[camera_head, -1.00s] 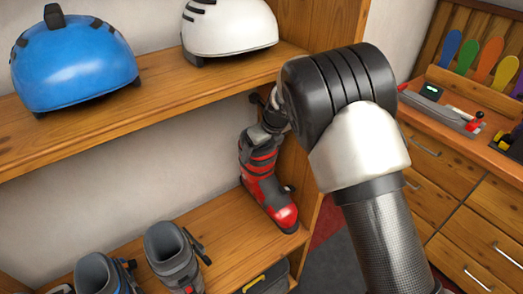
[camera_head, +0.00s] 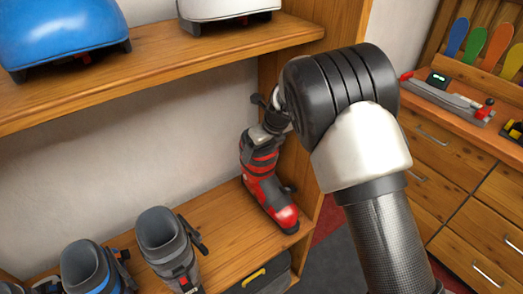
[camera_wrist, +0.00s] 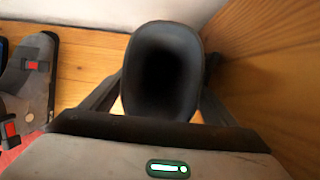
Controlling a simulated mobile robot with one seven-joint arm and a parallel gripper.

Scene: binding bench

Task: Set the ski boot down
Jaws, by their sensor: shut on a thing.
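The ski boot (camera_head: 262,180) is red and dark grey and stands upright at the right end of the lower wooden shelf, toe toward the front right. Its sole looks at or just above the board; I cannot tell whether it bears weight. My gripper (camera_head: 270,122) is shut on the boot's upper cuff, partly hidden behind my wrist. In the wrist view the boot's dark cuff opening (camera_wrist: 162,70) lies between the fingers of my gripper (camera_wrist: 160,98).
A side panel (camera_head: 300,195) stands close to the right. A blue helmet (camera_head: 65,35) and a white helmet (camera_head: 225,8) sit above. A black case (camera_head: 262,278) is below. Drawers (camera_head: 460,190) stand right.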

